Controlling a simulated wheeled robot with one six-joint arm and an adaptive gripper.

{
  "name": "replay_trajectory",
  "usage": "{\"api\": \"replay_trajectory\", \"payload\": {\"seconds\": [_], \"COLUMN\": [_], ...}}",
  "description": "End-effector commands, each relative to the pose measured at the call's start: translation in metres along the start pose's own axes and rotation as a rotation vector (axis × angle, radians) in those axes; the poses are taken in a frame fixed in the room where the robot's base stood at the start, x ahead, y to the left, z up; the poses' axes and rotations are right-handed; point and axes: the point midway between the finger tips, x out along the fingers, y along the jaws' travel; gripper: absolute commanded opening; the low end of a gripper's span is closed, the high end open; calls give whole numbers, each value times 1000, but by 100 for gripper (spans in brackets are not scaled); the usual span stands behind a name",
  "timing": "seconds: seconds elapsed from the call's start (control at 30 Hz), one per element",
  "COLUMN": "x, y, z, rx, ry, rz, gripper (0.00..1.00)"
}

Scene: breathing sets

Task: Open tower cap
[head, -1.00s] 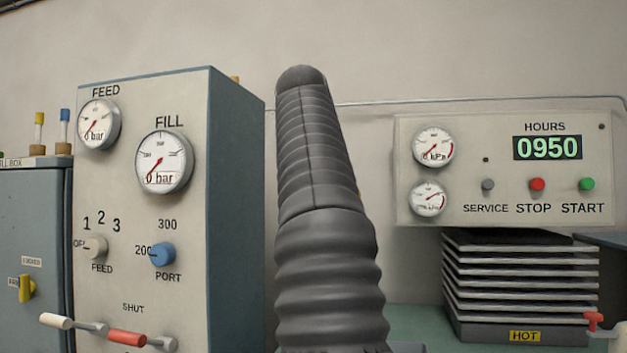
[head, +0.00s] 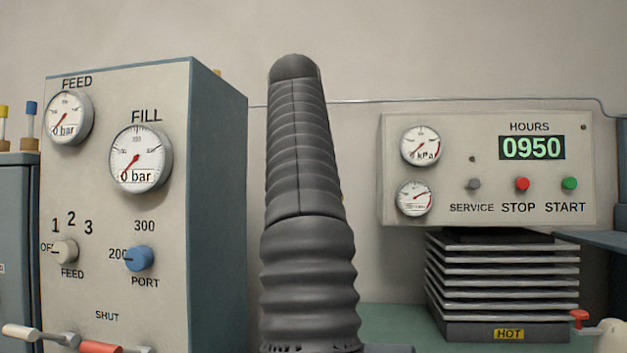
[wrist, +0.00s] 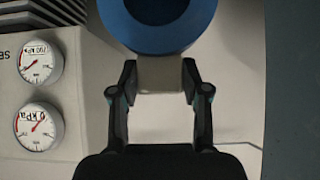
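In the wrist view a round blue part with a dark blue centre (wrist: 158,42) sits at the top edge, partly cut off. A pale square block (wrist: 160,74) joins its lower side. I cannot tell for sure which of these is the tower cap. My gripper (wrist: 160,80) has one dark finger on each side of the pale block, apparently touching it on both sides, so it looks shut on it. In the head view a dark ribbed sleeve, likely my arm, fills the centre; the gripper and the blue part are not visible there.
A fill panel (head: 105,285) with gauges, knobs and levers stands at left. A service panel (head: 480,185) with two gauges and buttons hangs at right, above a finned block marked HOT (head: 500,333). The service panel's gauges also show in the wrist view (wrist: 40,62).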

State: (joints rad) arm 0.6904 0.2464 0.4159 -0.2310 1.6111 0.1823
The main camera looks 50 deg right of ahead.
Motion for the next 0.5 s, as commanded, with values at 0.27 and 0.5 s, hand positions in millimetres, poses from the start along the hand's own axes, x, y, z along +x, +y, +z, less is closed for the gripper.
{"api": "replay_trajectory", "payload": {"seconds": [0.27, 0.5], "x": [-2, -2], "y": [0, -1], "z": [-1, -1], "rx": [0, 0], "ry": [6, 4], "rz": [-2, -1], "gripper": [71, 71]}}
